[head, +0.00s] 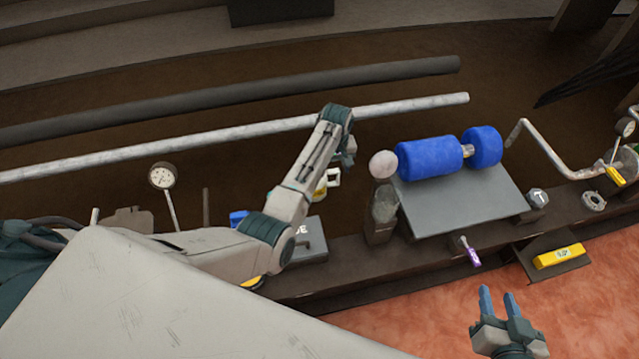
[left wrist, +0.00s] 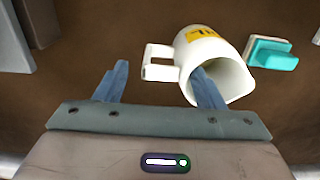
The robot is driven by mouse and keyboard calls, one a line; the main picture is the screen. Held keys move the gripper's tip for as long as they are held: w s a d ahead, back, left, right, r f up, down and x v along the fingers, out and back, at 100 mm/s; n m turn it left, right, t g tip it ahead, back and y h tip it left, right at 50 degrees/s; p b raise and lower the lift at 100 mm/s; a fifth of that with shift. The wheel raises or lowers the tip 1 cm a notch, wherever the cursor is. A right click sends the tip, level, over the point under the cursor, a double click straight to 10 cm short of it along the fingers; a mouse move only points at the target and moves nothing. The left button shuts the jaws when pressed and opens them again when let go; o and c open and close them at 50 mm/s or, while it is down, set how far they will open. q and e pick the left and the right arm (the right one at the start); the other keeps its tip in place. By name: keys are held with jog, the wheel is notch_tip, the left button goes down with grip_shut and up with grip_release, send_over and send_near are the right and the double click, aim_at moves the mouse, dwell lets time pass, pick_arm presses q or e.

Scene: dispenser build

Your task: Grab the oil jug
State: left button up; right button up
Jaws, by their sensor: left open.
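The oil jug (left wrist: 213,58) is white with a yellow label and lies tilted, its mouth toward the lower right in the left wrist view. In the head view the jug (head: 322,187) is partly hidden behind my left arm. My left gripper (left wrist: 160,72) is open. The jug's handle shows between its fingertips, and the right finger overlaps the jug's mouth. I cannot tell whether that finger is inside the mouth or only in front of it. My right gripper (head: 499,298) is open and empty over the reddish floor, far from the jug.
A teal and white block (left wrist: 272,54) lies right of the jug. In the head view, a bottle with a round top (head: 382,200) and a grey plate (head: 455,205) under a blue roller (head: 430,157) stand right of my left arm. A gauge (head: 162,177) is at left.

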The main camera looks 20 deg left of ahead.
aim_at(320, 193)
pick_arm(q)
notch_tip(320, 193, down, 5)
jog(key=shift+f+b, duration=0.15)
jog(key=shift+b, duration=0.75)
jog(key=shift+f, duration=0.15)
pick_arm(e)
jog(key=w+r+t, duration=0.4)
jog(key=r+t, duration=0.2)
jog(key=r, duration=0.4)
jog(key=shift+w+d, duration=0.15)
jog(key=shift+d, duration=0.3)
pick_arm(q)
jog(key=c, duration=1.2)
jog(key=shift+o, duration=0.2)
pick_arm(e)
jog(key=shift+f, duration=0.1)
pick_arm(q)
jog(key=shift+r, duration=0.3)
pick_arm(e)
jog(key=shift+f, duration=0.2)
